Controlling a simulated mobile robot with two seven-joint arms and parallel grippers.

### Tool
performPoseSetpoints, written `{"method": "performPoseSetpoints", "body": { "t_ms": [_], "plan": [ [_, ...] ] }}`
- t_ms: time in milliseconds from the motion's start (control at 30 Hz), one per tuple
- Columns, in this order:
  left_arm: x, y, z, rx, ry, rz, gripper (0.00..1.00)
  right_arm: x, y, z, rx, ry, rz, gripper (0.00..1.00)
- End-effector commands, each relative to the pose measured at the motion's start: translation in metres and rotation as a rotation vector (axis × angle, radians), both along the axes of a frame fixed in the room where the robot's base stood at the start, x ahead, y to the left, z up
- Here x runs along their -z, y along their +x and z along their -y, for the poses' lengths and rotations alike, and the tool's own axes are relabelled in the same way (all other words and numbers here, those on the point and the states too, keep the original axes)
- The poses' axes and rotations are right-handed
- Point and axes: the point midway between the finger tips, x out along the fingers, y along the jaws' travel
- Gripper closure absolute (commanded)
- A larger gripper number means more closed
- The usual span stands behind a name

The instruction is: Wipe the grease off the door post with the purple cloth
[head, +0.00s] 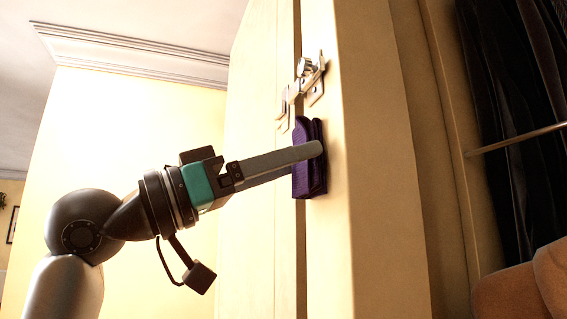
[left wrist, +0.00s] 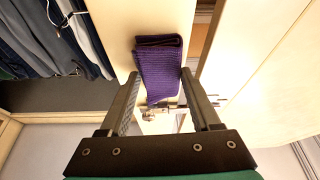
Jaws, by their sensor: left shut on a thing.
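The purple cloth (head: 302,180) is folded and held against the pale wooden door post (head: 365,200) in the head view, just below a metal hinge or latch (head: 308,75). My left gripper (head: 312,150) comes in from the left and is shut on the cloth. In the left wrist view the cloth (left wrist: 160,72) sits between the two fingertips (left wrist: 158,78) of my gripper, in front of the post (left wrist: 118,25). I see no grease; any under the cloth is hidden. My right gripper is in neither view.
Dark hanging clothes (head: 515,90) and a metal rail (head: 515,138) are to the right of the post. A brown rounded item (head: 525,290) is at the lower right. The open space left of the door shows a plain wall (head: 130,120).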

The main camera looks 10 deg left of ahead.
Motion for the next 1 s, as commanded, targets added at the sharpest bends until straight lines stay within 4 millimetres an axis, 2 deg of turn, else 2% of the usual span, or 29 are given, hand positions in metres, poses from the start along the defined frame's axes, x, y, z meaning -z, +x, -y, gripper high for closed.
{"method": "performPoseSetpoints", "body": {
  "t_ms": [200, 400, 567, 1000],
  "plan": [
    [0.001, -0.017, 0.012, 0.002, 0.004, 0.003, 0.81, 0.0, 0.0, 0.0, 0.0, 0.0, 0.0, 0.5],
    [0.0, -0.023, 0.015, 0.003, 0.003, 0.001, 0.81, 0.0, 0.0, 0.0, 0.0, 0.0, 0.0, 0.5],
    [0.0, -0.02, 0.015, 0.002, 0.001, -0.001, 0.81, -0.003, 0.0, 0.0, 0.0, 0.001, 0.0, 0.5],
    [0.0, 0.008, -0.007, 0.001, 0.001, -0.003, 0.81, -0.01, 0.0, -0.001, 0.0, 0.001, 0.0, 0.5]
  ]
}}
